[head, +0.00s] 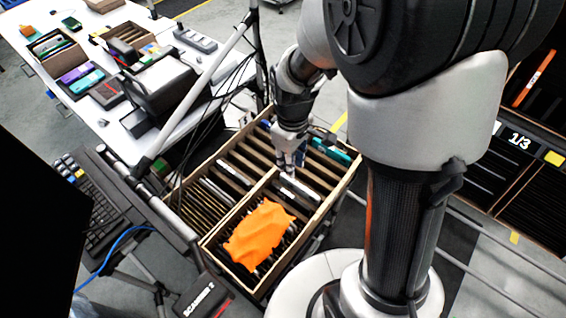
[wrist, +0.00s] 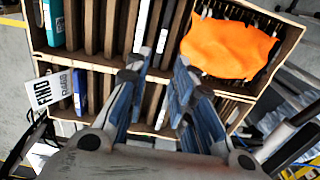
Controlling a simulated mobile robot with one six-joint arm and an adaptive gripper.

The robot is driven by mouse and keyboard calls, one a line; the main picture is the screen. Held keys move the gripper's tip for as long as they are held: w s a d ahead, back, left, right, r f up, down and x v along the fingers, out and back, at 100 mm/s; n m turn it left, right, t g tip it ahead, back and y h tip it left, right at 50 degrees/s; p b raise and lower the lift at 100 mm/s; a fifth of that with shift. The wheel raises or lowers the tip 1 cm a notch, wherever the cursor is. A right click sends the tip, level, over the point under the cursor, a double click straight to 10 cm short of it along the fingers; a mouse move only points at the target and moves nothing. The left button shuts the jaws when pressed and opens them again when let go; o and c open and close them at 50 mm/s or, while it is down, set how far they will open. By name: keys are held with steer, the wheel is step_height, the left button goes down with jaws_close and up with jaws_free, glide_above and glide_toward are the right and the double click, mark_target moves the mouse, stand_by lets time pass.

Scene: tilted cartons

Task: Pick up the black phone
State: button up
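A wooden carton with slots (head: 335,196) holds several thin devices standing on edge. Dark devices with light edges stand near my gripper (head: 290,162). In the wrist view, one dark device with a pale edge (wrist: 166,32) stands just beyond and between the fingertips. I cannot tell for sure which is the black phone. My gripper also shows in the wrist view (wrist: 160,68), its two blue-grey fingers apart with nothing visibly held between them. It is above the slots, and the head view does not show whether it touches anything.
An orange cloth (head: 260,235) covers slots in the carton's near part; it also shows in the wrist view (wrist: 230,45). Teal items (head: 331,150) stand at the far right end. A white table (head: 120,60) with devices is at left. A "FIND" card (wrist: 48,90) hangs beside the carton.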

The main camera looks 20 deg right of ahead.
steer(key=b, duration=0.4)
glide_above(291, 196)
steer(key=f, duration=0.7)
steer(key=w+f, duration=0.1)
steer(key=f, duration=0.3)
steer(key=shift+a, duration=0.1)
steer(key=f, duration=0.1)
steer(key=f+b, duration=0.1)
steer(key=f, duration=0.1)
steer(key=f+b, duration=0.1)
steer(key=f, duration=0.1)
steer(key=shift+s+f, duration=0.2)
steer(key=shift+s, duration=0.2)
steer(key=shift+r, duration=0.1)
jaws_close()
